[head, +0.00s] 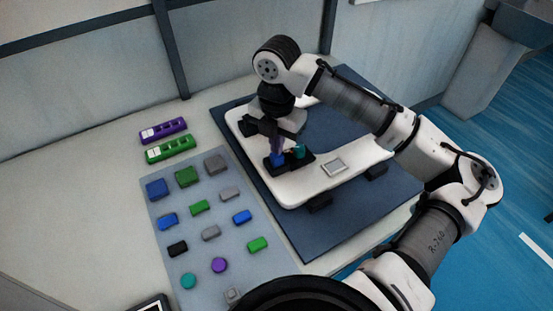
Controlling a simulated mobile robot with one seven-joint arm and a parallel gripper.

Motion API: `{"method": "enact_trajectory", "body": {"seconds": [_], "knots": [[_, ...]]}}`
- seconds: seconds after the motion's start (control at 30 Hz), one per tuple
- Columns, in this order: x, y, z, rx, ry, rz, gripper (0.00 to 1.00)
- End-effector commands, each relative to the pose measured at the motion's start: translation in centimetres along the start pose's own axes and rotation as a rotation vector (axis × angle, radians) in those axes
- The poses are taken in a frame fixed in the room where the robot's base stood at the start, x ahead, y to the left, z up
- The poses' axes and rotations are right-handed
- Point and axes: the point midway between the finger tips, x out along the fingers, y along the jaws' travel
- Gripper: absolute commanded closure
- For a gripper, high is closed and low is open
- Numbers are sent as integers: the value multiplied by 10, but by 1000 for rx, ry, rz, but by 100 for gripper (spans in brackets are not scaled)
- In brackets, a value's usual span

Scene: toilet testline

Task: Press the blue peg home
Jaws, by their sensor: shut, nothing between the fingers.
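A blue peg (278,159) stands in a small black block (290,164) on the white board, left of a teal peg (299,151) in the same block. My gripper (277,150) points down right above the blue peg. Its fingers are shut with nothing between them. The fingertips are at or very near the peg's top; I cannot tell whether they touch it. How deep the blue peg sits in the block is too small to tell.
The white board (290,190) rests on a dark blue mat (375,205). A grey mat (210,250) at left carries several coloured blocks and discs. A purple strip (163,130) and a green strip (171,148) lie behind it. A small grey plate (334,167) sits right of the black block.

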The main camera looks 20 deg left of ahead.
Motion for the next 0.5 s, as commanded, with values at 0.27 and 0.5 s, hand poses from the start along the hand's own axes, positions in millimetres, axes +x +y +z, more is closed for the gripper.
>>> {"method": "enact_trajectory", "body": {"seconds": [0.27, 0.5], "knots": [[5, 0, 0, 0, 0, 0, 100], [9, 0, 0, 0, 0, 0, 100]]}}
